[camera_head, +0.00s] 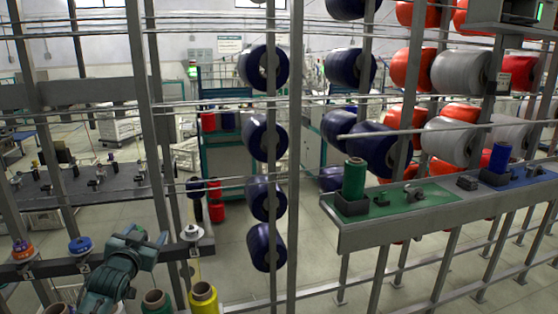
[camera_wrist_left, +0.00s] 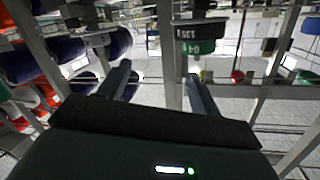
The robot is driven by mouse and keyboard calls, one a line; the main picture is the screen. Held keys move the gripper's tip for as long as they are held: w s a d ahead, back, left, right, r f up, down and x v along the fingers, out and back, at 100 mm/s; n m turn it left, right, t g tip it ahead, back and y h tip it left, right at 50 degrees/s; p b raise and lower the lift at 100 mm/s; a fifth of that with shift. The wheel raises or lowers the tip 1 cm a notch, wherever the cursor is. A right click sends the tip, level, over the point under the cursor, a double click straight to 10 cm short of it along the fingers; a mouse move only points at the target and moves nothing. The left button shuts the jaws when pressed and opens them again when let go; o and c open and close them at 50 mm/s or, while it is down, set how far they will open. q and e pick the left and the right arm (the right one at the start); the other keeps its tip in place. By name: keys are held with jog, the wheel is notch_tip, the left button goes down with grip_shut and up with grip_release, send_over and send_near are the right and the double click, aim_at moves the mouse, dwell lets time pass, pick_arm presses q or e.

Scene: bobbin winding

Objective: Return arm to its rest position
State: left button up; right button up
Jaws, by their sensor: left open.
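My left arm, dark teal, comes up from the bottom left of the head view. Its gripper (camera_head: 148,237) is raised in front of the metal rail, beside a white-topped spool (camera_head: 192,232). In the left wrist view the two fingers of this gripper (camera_wrist_left: 158,86) stand well apart, with nothing held between them. A dark block with a green lower part (camera_wrist_left: 195,46) shows beyond the fingers. My right arm and gripper are not in view.
A yellow bobbin (camera_head: 203,298) and a green one (camera_head: 156,301) stand near my left arm. Upright posts and large blue rolls (camera_head: 265,137) are to its right. A grey shelf (camera_head: 420,219) holds a green cone (camera_head: 354,178). Orange and blue spools sit along the left rail.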

pick_arm(q)
jog(key=s+d+f+m+g+h, duration=0.1)
jog(key=s+d+f, duration=0.2)
jog(key=s+f, duration=0.15)
jog(key=s+d+f+g+h, duration=0.1)
jog(key=s+d+f, duration=0.25)
jog(key=f, duration=0.25)
jog(key=s+d+f+g+h, duration=0.1)
jog(key=s+d+f, duration=0.3)
jog(key=s, duration=0.6)
jog(key=s+d+f+g+h, duration=0.1)
jog(key=s+d+f, duration=0.2)
jog(key=s, duration=0.6)
jog(key=s+d+f+g, duration=0.2)
jog(key=s+d+f, duration=0.2)
jog(key=s, duration=0.6)
jog(key=shift+s+d+f+n+h, duration=0.35)
jog(key=shift+d+n+h, duration=0.05)
jog(key=shift+d, duration=0.5)
